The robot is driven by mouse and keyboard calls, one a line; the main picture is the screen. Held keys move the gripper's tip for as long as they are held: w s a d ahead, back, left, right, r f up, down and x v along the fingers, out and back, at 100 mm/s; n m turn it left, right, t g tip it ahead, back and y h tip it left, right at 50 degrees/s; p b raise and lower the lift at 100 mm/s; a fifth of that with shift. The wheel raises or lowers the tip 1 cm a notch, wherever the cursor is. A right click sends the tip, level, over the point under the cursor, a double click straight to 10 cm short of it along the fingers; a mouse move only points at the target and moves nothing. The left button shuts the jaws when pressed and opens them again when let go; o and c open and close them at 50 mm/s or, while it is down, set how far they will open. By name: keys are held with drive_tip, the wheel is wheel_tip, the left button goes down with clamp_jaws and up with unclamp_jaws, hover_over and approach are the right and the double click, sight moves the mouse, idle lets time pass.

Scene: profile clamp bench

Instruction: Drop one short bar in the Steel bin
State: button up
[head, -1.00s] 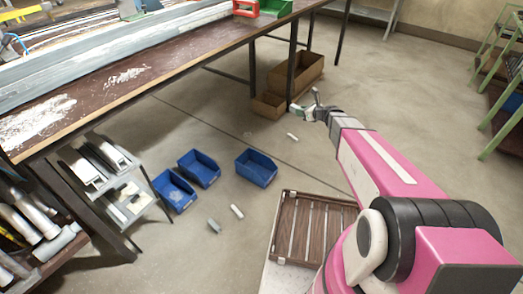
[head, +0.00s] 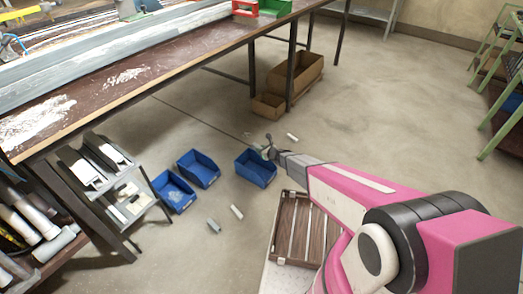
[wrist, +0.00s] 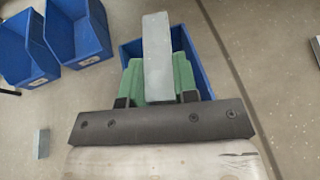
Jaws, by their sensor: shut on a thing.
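My gripper (head: 269,149) is at the far edge of the right-hand blue bin (head: 254,173) in the head view. In the wrist view its green fingers (wrist: 158,82) are shut on a short grey bar (wrist: 157,50). The bar overlaps the right-hand blue bin (wrist: 203,78), which shows behind and below it. Two more blue bins, the middle one (head: 199,167) and the left one (head: 173,190), stand to the left. No bin label can be read, so I cannot tell which is the Steel bin.
A grey bar (head: 214,225), a pale bar (head: 237,212) and another pale bar (head: 292,137) lie on the floor. A slatted wooden crate (head: 277,254) is near my base. The long workbench (head: 130,85) and cardboard boxes (head: 299,75) are behind.

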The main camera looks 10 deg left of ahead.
wheel_tip(320, 180, down, 6)
drive_tip(key=shift+r, duration=0.15)
idle(0.4)
drive_tip(key=o, duration=1.1)
drive_tip(key=shift+c, duration=0.2)
drive_tip(key=shift+d, duration=0.1)
